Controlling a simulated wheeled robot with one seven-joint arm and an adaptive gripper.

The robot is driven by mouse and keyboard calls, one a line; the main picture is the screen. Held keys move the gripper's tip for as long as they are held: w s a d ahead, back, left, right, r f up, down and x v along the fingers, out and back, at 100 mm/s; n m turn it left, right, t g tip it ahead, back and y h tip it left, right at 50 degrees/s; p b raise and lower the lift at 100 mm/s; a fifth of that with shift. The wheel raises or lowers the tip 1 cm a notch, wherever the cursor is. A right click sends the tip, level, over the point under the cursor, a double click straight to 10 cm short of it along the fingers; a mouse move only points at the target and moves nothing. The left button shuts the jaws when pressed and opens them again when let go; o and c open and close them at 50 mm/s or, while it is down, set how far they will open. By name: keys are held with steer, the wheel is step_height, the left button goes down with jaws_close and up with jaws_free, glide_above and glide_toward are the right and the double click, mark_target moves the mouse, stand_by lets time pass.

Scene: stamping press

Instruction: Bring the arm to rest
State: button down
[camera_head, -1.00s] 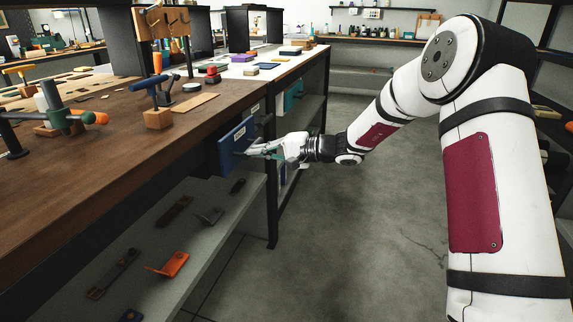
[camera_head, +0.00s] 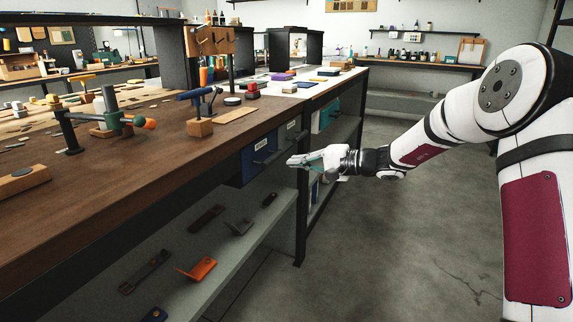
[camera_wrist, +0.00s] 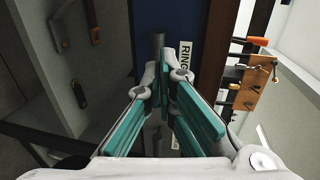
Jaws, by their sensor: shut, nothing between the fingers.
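My gripper (camera_head: 290,162) is shut and empty, just to the right of a blue drawer front (camera_head: 247,166) under the wooden workbench top. A gap shows between the fingertips and the drawer in the head view. In the wrist view, my gripper's teal-padded fingers (camera_wrist: 168,82) point towards the blue drawer front (camera_wrist: 192,20). It has a grey bar handle (camera_wrist: 157,44) and a white label, partly hidden by a finger. My white arm reaches in from the right, with its elbow raised.
The workbench (camera_head: 150,150) carries clamps and tools near its edge. A lower shelf (camera_head: 225,255) holds several brackets, one orange (camera_head: 198,268). A black bench leg (camera_head: 301,220) stands below my gripper. The grey floor (camera_head: 400,240) to the right is clear.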

steer(key=p+v, duration=0.2)
steer(key=v, duration=0.5)
steer(key=s+a+r+n+g+h, duration=0.2)
steer(key=s+a+g, duration=0.1)
steer(key=s, duration=0.6)
steer(key=s+a+r+n+g+h, duration=0.1)
steer(key=s+a+r+n+g, duration=0.1)
steer(key=s, duration=0.6)
steer(key=s+a+r+n+g+h, duration=0.1)
steer(key=s+a+r+g+h, duration=0.15)
steer(key=s, duration=0.65)
steer(key=s+d+f+h, duration=0.2)
steer(key=s+d+h, duration=0.3)
steer(key=s, duration=0.8)
steer(key=s+d+f+h, duration=0.25)
steer(key=s+d, duration=0.45)
steer(key=s, duration=0.6)
step_height(320, 180, up, 30)
steer(key=n+t+p, duration=0.1)
steer(key=t+p, duration=0.2)
steer(key=p, duration=2.4)
steer(key=shift+d+t+h+p, duration=0.2)
steer(key=shift+t+h+p, duration=0.1)
steer(key=shift+t, duration=0.05)
steer(key=shift+a+r, duration=0.1)
steer(key=shift+a, duration=0.05)
